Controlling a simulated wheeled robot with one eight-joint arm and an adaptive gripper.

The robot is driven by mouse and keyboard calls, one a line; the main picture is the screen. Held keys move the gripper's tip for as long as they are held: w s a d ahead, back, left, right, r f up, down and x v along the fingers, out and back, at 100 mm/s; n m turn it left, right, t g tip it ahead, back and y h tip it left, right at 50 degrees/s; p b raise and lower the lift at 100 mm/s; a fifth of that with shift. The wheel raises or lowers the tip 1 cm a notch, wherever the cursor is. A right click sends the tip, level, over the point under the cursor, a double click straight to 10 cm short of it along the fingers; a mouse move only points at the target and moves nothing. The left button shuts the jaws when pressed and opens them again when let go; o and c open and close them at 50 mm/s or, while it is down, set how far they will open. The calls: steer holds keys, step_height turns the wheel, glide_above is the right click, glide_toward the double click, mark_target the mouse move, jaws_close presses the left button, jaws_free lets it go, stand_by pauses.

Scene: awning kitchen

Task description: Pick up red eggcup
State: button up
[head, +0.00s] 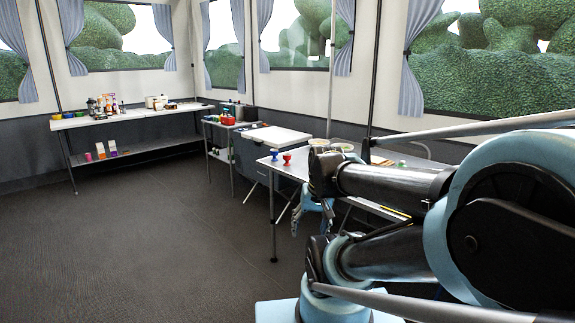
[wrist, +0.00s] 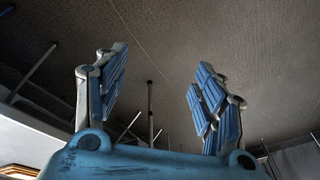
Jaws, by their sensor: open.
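The red eggcup (head: 287,159) stands upright near the left edge of the metal table (head: 289,169) in the head view. A blue eggcup (head: 274,154) stands just to its left. My gripper (head: 306,222) hangs below the level of the tabletop, in front of the table in the head view, and is partly hidden by my arm. In the wrist view my gripper (wrist: 160,95) has its blue-padded fingers spread apart with nothing between them. The eggcup does not show in the wrist view, which shows floor and table legs.
Bowls (head: 319,143) stand farther back on the table, partly behind my arm. A white-topped cabinet (head: 276,136) and a small side table (head: 229,124) stand beyond it. A long shelf table (head: 130,116) with goods lines the back wall. The floor (head: 150,240) at left is clear.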

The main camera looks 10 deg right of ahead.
steer(key=w+a+r+m+t+y, duration=0.25)
steer(key=w+m, duration=0.25)
steer(key=w, duration=0.6)
steer(key=w+a+r+m+t+y, duration=0.1)
steer(key=w+r+m+t+y, duration=0.2)
steer(key=w, duration=0.7)
steer(key=w+a+r+m+t+y, duration=0.1)
steer(key=w+a+r+m, duration=0.1)
steer(key=w+m, duration=0.65)
steer(key=w+d+f+m+t, duration=0.1)
steer(key=w+d+m+t, duration=0.15)
steer(key=w, duration=0.55)
steer(key=w+d+m+t, duration=0.1)
steer(key=w+d+m, duration=0.15)
steer(key=w, duration=0.45)
steer(key=m+t+h, duration=0.1)
steer(key=m+t, duration=0.3)
steer(key=m, duration=0.5)
glide_toward(287, 160)
steer(key=s+d, duration=0.1)
steer(key=s+r, duration=0.1)
steer(key=s, duration=0.1)
steer(key=s+d+r, duration=0.1)
steer(key=shift+s+d, duration=0.3)
steer(key=shift+w, duration=0.25)
steer(key=x, duration=1.7)
steer(key=c, duration=1.2)
